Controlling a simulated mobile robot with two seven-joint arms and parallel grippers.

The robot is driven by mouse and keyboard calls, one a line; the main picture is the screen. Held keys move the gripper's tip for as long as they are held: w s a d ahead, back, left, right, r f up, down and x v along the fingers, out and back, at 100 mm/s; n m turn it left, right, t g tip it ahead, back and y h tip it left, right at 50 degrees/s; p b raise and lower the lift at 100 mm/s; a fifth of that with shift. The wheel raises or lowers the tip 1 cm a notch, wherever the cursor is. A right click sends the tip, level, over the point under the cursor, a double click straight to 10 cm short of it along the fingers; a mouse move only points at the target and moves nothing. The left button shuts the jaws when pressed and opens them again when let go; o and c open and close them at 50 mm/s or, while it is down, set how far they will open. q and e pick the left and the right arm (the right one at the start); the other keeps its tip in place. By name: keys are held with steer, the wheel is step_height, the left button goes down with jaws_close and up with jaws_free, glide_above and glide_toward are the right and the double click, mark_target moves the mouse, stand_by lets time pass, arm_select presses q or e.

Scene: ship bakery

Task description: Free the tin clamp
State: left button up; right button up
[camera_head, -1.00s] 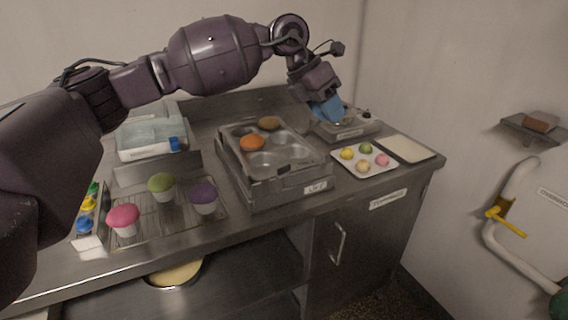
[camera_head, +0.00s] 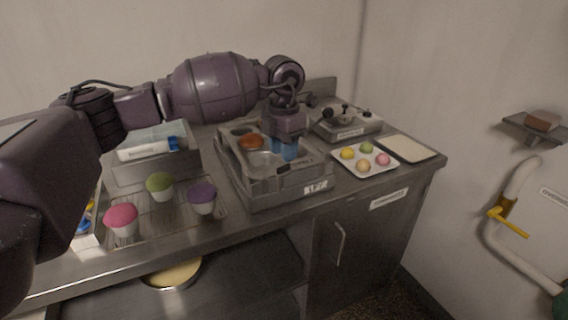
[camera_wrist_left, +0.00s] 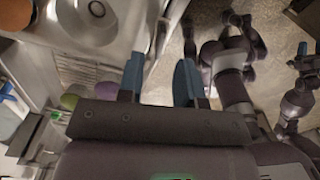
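The muffin tin (camera_head: 232,160) sits in a grey metal holder (camera_head: 270,194) in the middle of the counter, with an orange-brown muffin (camera_head: 250,142) in one cup. I cannot make out the clamp as a separate part. My left gripper (camera_head: 285,150) points down over the tin's right part, its blue fingertips low at the cups; it hides that part of the tin. In the left wrist view the two blue fingers (camera_wrist_left: 160,82) stand apart with nothing seen between them. Round cups of the tin (camera_wrist_left: 97,9) show at the upper left there.
A small grey device with dark knobs (camera_head: 347,124) stands behind right. A tray of coloured balls (camera_head: 345,168) and a pale board (camera_head: 406,148) lie at right. Pink (camera_head: 121,217), green (camera_head: 160,184) and purple (camera_head: 203,195) cupcakes stand on a rack at left.

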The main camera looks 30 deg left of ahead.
mark_target(283, 166)
arm_select(q)
steer(key=shift+f, duration=2)
jaws_close()
